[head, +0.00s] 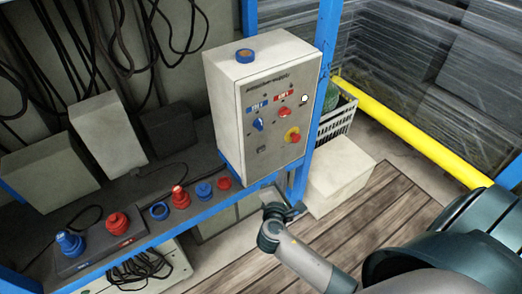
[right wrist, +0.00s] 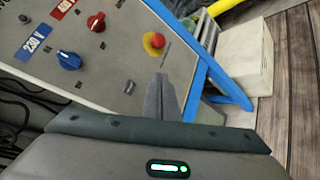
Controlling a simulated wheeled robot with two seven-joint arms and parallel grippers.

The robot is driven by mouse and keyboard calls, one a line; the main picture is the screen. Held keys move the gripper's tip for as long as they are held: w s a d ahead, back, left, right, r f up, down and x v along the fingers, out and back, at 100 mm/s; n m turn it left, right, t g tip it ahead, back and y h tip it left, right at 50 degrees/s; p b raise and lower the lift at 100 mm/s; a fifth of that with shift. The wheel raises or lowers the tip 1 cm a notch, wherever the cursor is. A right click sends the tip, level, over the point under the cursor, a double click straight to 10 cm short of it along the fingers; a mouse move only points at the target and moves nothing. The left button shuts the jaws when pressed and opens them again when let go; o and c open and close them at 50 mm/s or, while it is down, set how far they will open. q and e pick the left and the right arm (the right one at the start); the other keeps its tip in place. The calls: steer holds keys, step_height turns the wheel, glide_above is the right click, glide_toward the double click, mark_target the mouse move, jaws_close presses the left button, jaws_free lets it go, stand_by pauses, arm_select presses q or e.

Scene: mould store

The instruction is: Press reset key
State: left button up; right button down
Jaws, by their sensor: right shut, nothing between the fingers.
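The grey control box (head: 266,98) stands upright on the shelf in the head view, and its panel (right wrist: 110,50) fills the upper left of the right wrist view. On it are a blue knob (head: 258,125), a red knob (head: 285,112), a red-and-yellow mushroom button (head: 292,135), a white round button (head: 304,99) and a small grey fitting (head: 262,150). I cannot tell which is the reset key. My right gripper (head: 298,209) is below the box. In the right wrist view its fingers (right wrist: 161,80) are shut and empty, overlapping the panel below the mushroom button (right wrist: 154,43); contact is unclear. My left gripper is not in view.
A blue post (head: 325,60) rises beside the box. Several red and blue plugs (head: 117,222) line the shelf at left. A pale block (head: 340,175) and a crate (head: 338,120) stand at right, before a yellow rail (head: 410,135). The plank floor (head: 375,215) is bare.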

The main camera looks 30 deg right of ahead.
mark_target(261, 149)
steer(key=shift+w, duration=0.1)
